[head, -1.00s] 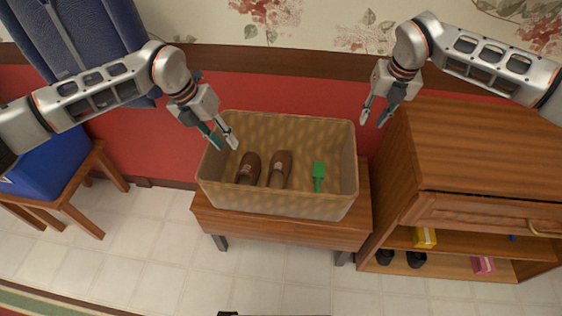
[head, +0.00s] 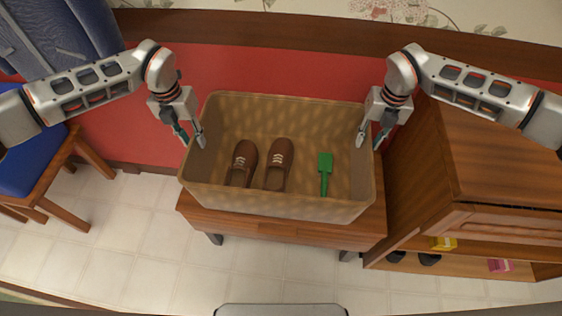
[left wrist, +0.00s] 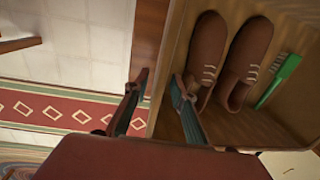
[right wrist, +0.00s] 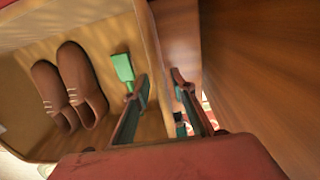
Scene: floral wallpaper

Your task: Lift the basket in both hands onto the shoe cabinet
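The tan basket (head: 270,205) stands on a low wooden bench (head: 290,232). It holds a pair of brown shoes (head: 279,165) and a green brush (head: 325,172). My left gripper (head: 193,141) is open at the basket's left wall; in the left wrist view its fingers (left wrist: 157,100) lie either side of the rim. My right gripper (head: 368,141) is open at the right wall; in the right wrist view its fingers (right wrist: 160,92) lie either side of that wall. Whether any finger touches the wall I cannot tell. The wooden shoe cabinet (head: 480,150) stands right of the bench.
The cabinet's side is close beside my right gripper. Its lower shelf holds a yellow box (head: 443,243), a pink box (head: 499,265) and dark shoes (head: 429,259). A blue-seated chair (head: 40,165) stands at the left. The cabinet top that shows is clear.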

